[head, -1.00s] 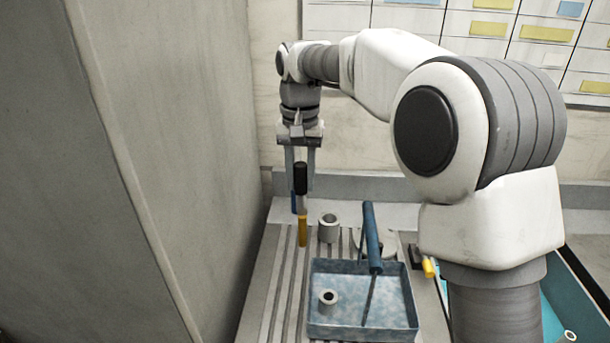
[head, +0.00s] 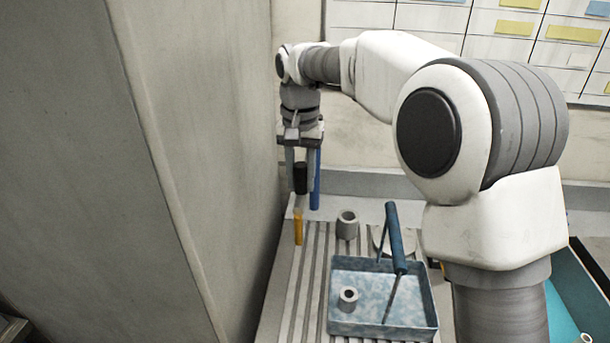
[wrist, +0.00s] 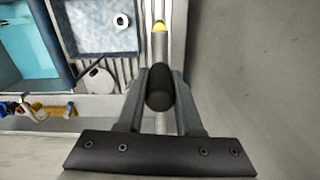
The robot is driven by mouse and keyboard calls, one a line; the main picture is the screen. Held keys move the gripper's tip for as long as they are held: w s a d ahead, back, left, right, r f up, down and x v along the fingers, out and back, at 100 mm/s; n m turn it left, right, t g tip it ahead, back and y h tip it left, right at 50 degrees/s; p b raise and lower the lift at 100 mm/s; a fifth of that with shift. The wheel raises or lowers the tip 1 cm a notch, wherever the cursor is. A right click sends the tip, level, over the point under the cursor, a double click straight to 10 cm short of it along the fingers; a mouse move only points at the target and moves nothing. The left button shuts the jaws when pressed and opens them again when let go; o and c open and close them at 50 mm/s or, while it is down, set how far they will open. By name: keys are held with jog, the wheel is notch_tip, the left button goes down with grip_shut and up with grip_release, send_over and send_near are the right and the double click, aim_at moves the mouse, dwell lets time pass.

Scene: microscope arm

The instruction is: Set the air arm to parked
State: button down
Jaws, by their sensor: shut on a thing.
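My gripper (head: 300,186) points down at the left end of the bench, close to the grey wall. Its two fingers are shut on a black knob (head: 301,178), which I take to be the air arm's handle. The knob also shows between the fingers in the wrist view (wrist: 160,86). A yellow piece (head: 298,226) shows just below the knob, and its tip (wrist: 160,27) lies beyond the knob in the wrist view. The rest of the air arm is hidden or cannot be made out.
A large grey panel (head: 190,150) stands close on the left. A blue tray (head: 385,322) with a grey ring (head: 348,298) sits right of the gripper on the ribbed bench. Another grey ring (head: 347,224) stands behind the tray. A blue bar (head: 397,238) rises over the tray.

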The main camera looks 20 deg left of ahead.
jog(key=c, duration=0.6)
grip_release()
jog(key=shift+s+a, duration=0.1)
jog(key=shift+a, duration=0.35)
jog(key=shift+d, duration=0.1)
jog(key=shift+r, duration=0.2)
notch_tip(320, 180, up, 17)
jog(key=shift+r+p, duration=0.1)
jog(key=shift+p, duration=0.8)
jog(key=shift+s, duration=0.1)
